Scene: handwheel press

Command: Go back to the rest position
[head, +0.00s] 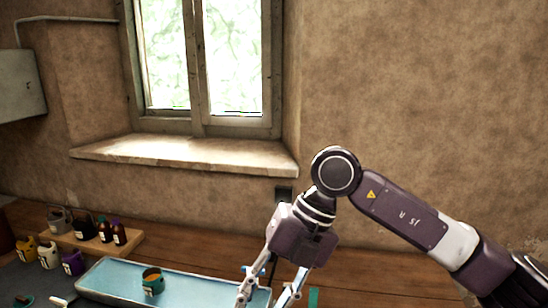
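My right arm comes in from the right, and my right gripper (264,296) points down at the bottom edge, over the right end of the light blue tray. Its two fingers stand apart with nothing seen held between them; the tips are at or past the picture's edge. My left gripper is not in view. The press and its handwheel are not seen here.
The blue tray (205,284) holds a small jar (153,281). A wooden rack (127,239) with dark bottles and several small pots stand at the left. A window sill (190,155) juts from the wall behind. The wooden bench (375,280) is bare at the right.

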